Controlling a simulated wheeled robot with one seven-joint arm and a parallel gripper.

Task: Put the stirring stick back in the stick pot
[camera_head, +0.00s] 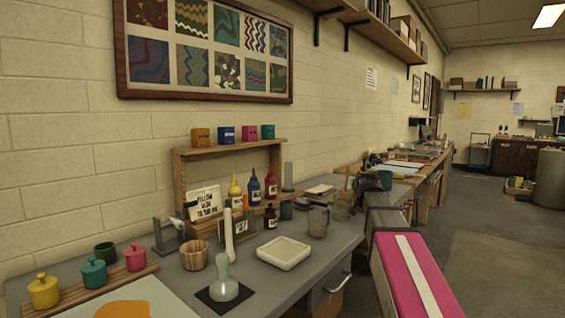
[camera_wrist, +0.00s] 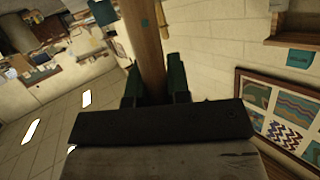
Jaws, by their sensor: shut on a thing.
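My gripper (camera_wrist: 154,72) shows in the wrist view, its two dark fingers shut on a brown wooden stick (camera_wrist: 148,40), which I take for the stirring stick. The stick has a small teal mark and runs out of the top of the picture. It is held up in the air, with wall and floor behind it. I cannot make out the gripper or stick clearly in the head view. There, a small wooden pot (camera_head: 194,257) stands on the grey worktop (camera_head: 330,242); I cannot tell whether it is the stick pot.
Colourful lidded pots (camera_head: 94,274) are at left. A wooden rack (camera_head: 187,180) with bottles stands against the wall.

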